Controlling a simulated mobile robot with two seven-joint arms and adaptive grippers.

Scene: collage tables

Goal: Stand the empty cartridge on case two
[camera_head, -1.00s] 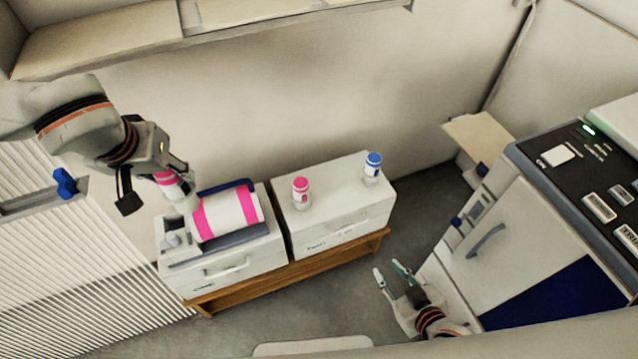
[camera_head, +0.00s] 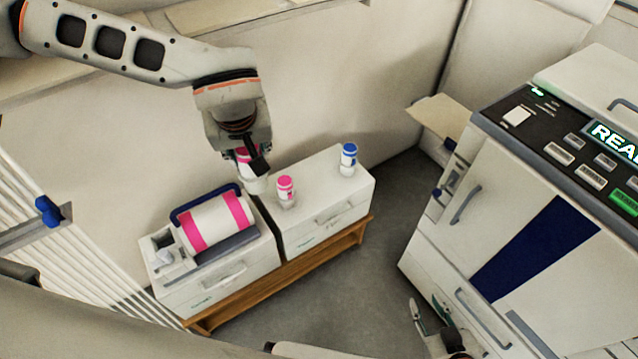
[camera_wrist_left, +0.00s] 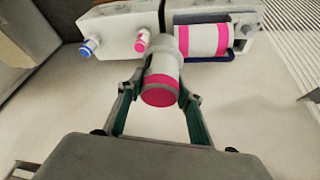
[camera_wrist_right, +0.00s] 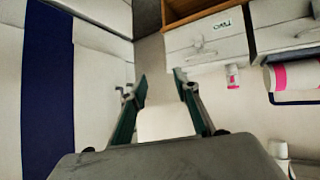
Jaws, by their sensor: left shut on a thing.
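My left gripper (camera_head: 250,160) is shut on a white cartridge with a pink band (camera_wrist_left: 160,75), held above the left end of the right white case (camera_head: 325,198). The case's label is too small to read surely in the head view. A small white cartridge with a pink cap (camera_head: 285,190) stands upright on that case, just right of the held one. A blue-capped cartridge (camera_head: 348,160) stands near its far right end. My right gripper (camera_head: 428,312) is low at the front right, open and empty; its fingers are apart in the right wrist view (camera_wrist_right: 158,90).
The left white case (camera_head: 190,290) carries a large white roll with pink bands (camera_head: 215,222) and a blue handle. Both cases stand on a wooden bench (camera_head: 280,280). A large machine (camera_head: 500,215) with a lit panel stands at right. The right case's middle top is clear.

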